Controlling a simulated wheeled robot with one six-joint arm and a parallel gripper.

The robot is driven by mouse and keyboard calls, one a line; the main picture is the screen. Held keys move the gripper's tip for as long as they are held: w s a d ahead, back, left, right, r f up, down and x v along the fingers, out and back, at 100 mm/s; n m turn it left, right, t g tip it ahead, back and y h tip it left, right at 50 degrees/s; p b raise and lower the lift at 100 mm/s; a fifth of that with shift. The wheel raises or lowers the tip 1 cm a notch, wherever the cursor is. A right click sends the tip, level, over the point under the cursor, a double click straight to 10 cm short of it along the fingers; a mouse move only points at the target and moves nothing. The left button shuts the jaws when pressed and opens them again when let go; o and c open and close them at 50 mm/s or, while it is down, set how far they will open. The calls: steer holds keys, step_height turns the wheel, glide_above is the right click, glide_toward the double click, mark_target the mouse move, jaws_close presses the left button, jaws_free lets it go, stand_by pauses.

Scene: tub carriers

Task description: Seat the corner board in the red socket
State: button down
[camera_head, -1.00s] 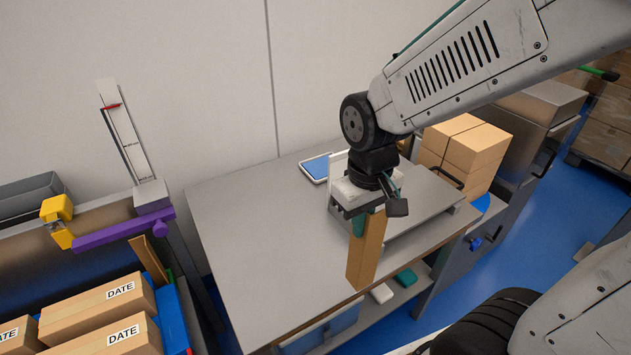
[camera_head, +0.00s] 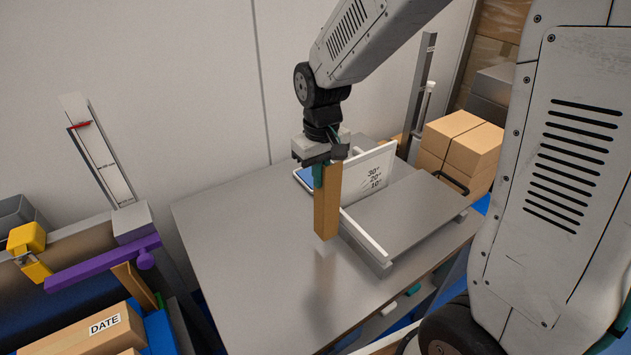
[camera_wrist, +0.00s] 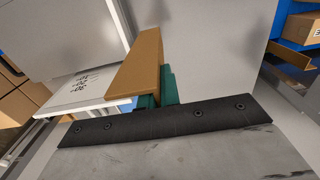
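My gripper (camera_head: 320,174), with teal fingers, is shut on a long brown corner board (camera_head: 327,205). The board hangs upright below the fingers, over the grey table, with its lower end apparently clear of the top. In the wrist view the board (camera_wrist: 137,62) sticks out from the teal fingers (camera_wrist: 160,88). Another brown angled board (camera_head: 133,284) stands at the lower left beside a box, with a green part (camera_head: 159,299) next to it. I cannot make out a red socket in either view; only a small red marker (camera_head: 80,125) shows on a tall gauge.
The grey table (camera_head: 240,240) has free room at left and front. A raised grey plate (camera_head: 405,215) and a white angle-marked panel (camera_head: 368,175) are close right of the board. A purple bar (camera_head: 100,262), yellow clamp (camera_head: 28,245) and DATE-labelled box (camera_head: 90,330) are at left.

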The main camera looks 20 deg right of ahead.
steer(key=shift+w+f, duration=0.7)
steer(key=shift+f, duration=0.25)
steer(key=shift+w+f, duration=0.65)
steer(key=shift+f, duration=0.3)
steer(key=shift+f, duration=0.15)
steer(key=c, duration=1.6)
jaws_free()
